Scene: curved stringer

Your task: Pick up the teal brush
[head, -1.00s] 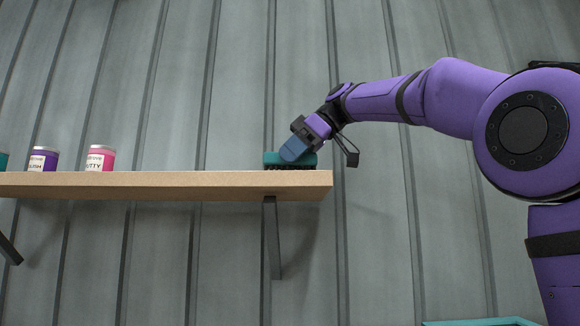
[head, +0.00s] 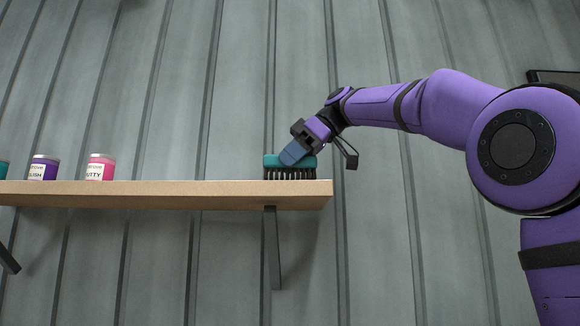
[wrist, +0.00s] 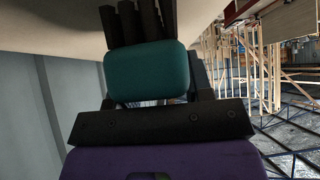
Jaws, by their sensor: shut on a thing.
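The teal brush (head: 272,161) has a teal back and dark bristles pointing down. It is at the right end of the wooden shelf (head: 150,195). My gripper (head: 291,154) reaches down from the upper right and is shut on the brush's teal back. The bristle tips are at or very near the shelf top; I cannot tell if they touch. In the wrist view the teal back of the brush (wrist: 150,72) sits between the fingers, with the dark bristles beyond it. The far finger is hidden in the head view.
A pink can (head: 100,168) and a purple can (head: 43,168) stand on the shelf to the left, with a teal can (head: 3,170) cut off at the edge. A grey ribbed wall (head: 230,80) is behind. The shelf between cans and brush is clear.

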